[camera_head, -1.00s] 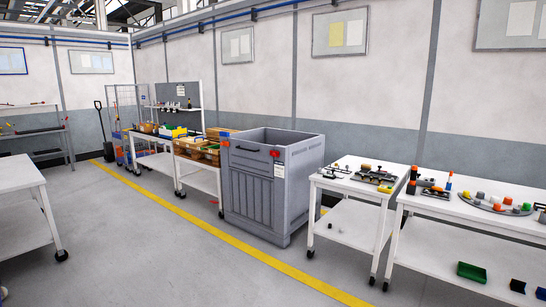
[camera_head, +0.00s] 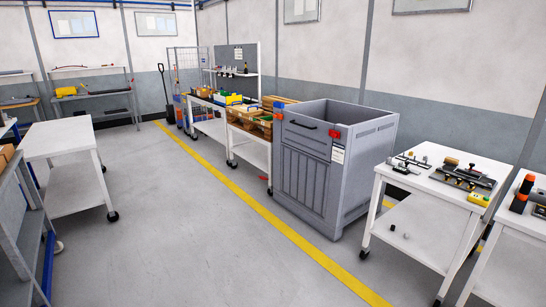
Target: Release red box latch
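A large grey box (camera_head: 300,190) stands on the floor right of the middle, its top open. A black handle (camera_head: 302,124) is on its front panel. A red latch (camera_head: 335,134) sits at the panel's upper right corner, above a white label (camera_head: 338,154). Another red part (camera_head: 278,114) shows at the upper left corner. The latches are too small to tell whether they are fastened. The inside bottom of the box is hidden. My gripper is not in view.
A white cart (camera_head: 440,205) with fixtures stands close right of the box. A cart with wooden bins (camera_head: 252,130) stands to its left. A white table (camera_head: 62,160) is at the left. The grey floor (camera_head: 185,235) in front is clear, crossed by a yellow line (camera_head: 270,225).

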